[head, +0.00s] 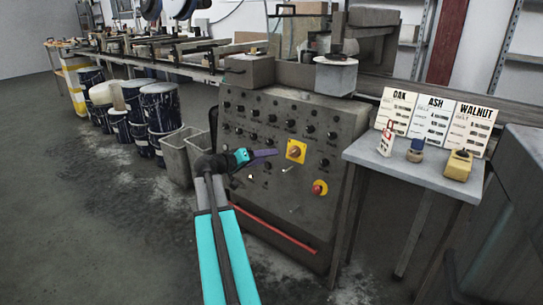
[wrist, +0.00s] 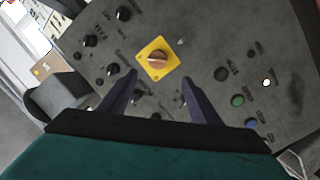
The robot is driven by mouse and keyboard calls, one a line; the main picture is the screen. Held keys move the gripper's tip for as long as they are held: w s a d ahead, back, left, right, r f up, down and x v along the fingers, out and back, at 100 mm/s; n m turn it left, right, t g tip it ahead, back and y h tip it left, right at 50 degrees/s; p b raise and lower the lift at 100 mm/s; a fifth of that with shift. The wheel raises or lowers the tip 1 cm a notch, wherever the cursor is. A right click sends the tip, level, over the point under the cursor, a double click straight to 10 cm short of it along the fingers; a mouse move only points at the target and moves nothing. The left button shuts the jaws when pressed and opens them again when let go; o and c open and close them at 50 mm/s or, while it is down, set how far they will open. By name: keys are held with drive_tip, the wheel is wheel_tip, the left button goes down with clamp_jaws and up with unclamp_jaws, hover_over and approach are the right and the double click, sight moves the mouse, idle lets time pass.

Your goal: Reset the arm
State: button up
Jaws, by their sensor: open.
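My gripper (head: 264,154) is in front of the dark grey control panel (head: 262,190) in the head view, to the left of a yellow-plated rotary switch (head: 296,151). In the wrist view my gripper (wrist: 158,101) is open, its two purple fingers apart with nothing between them. The yellow switch plate with its copper-coloured knob (wrist: 158,59) lies beyond the fingertips, apart from them. My teal arm reaches up from the bottom of the head view.
A small table (head: 405,170) at the right holds cards marked OAK, ASH and WALNUT (head: 471,127) and small items. Grey bins (head: 178,157) and dark drums (head: 159,105) stand left. The left floor is open.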

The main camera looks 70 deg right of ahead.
drive_tip(key=shift+w+a, duration=0.2)
drive_tip(key=shift+a, duration=0.15)
drive_tip(key=shift+r, duration=0.1)
